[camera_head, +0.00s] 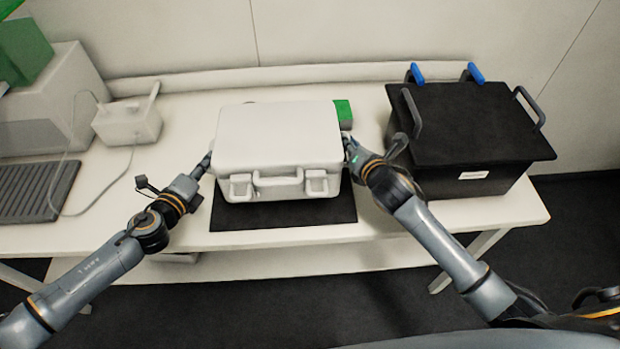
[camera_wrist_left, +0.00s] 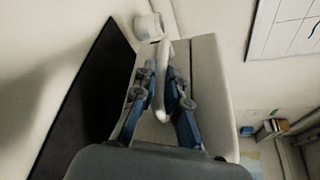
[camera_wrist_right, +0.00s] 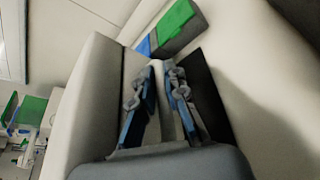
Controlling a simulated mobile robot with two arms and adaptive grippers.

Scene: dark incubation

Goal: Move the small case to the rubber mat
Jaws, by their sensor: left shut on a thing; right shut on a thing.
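The small case (camera_head: 278,135) is white, with a front handle and two latches, and sits level between my grippers in the head view. The black rubber mat (camera_head: 285,214) shows under and in front of it; the case hides its back part. I cannot tell whether the case touches the mat. My left gripper (camera_head: 206,163) is shut on the case's left side handle, seen in the left wrist view (camera_wrist_left: 162,85). My right gripper (camera_head: 350,150) is shut at the case's right side; in the right wrist view (camera_wrist_right: 158,88) its fingers partly hide the grip.
A green and blue box (camera_head: 343,112) stands close behind the case's right side. A black lidded box (camera_head: 470,125) with grey handles stands right of my right gripper. A white device (camera_head: 128,122) and a dark ribbed tray (camera_head: 36,190) are at the left.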

